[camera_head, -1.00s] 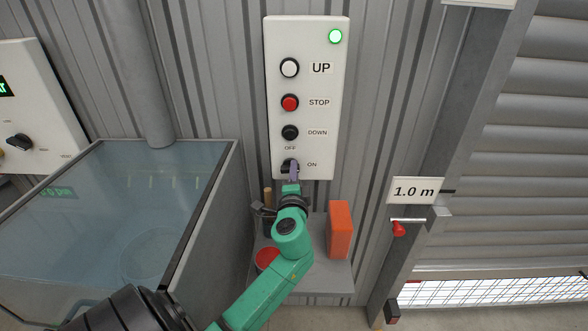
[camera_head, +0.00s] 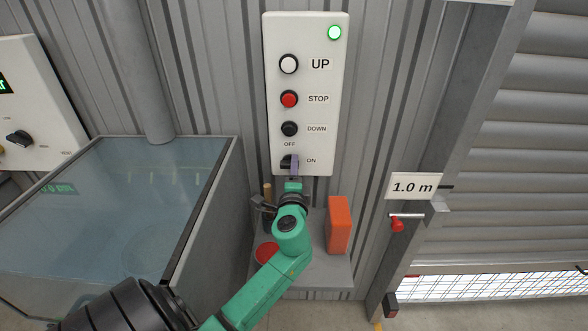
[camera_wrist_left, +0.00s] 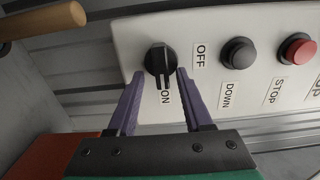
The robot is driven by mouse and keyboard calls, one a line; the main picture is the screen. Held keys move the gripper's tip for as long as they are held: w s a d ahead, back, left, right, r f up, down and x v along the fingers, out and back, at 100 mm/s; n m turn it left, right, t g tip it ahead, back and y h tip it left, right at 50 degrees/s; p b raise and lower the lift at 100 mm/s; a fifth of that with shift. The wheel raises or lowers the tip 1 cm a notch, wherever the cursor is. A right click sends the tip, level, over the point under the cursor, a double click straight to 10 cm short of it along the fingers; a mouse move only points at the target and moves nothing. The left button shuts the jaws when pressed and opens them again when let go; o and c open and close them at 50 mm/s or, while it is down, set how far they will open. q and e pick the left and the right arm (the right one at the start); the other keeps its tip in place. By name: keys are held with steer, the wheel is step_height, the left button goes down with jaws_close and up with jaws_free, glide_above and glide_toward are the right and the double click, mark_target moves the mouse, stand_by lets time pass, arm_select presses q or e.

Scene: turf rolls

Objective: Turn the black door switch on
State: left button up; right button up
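The black door switch (camera_head: 286,161) is at the bottom of the white control panel (camera_head: 305,50). It also shows in the left wrist view (camera_wrist_left: 158,58), where its ridge points towards the ON label. The OFF label is beside it. My left gripper (camera_head: 294,168) is at the switch and partly hides it in the head view. In the left wrist view its purple fingers (camera_wrist_left: 161,76) are apart, with the knob between or just beyond their tips. I see a gap on each side of the ridge. My right gripper is not in view.
Above the switch are the DOWN button (camera_head: 289,129), red STOP button (camera_head: 289,99), white UP button (camera_head: 289,64) and a lit green lamp (camera_head: 334,32). Below is a shelf (camera_head: 315,277) with an orange block (camera_head: 338,224). A glass-topped tank (camera_head: 110,200) stands left, a shutter (camera_head: 520,150) right.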

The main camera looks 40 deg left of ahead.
arm_select(q)
steer(key=b+v, duration=0.4)
steer(key=v, duration=1)
steer(key=shift+s+d, duration=0.2)
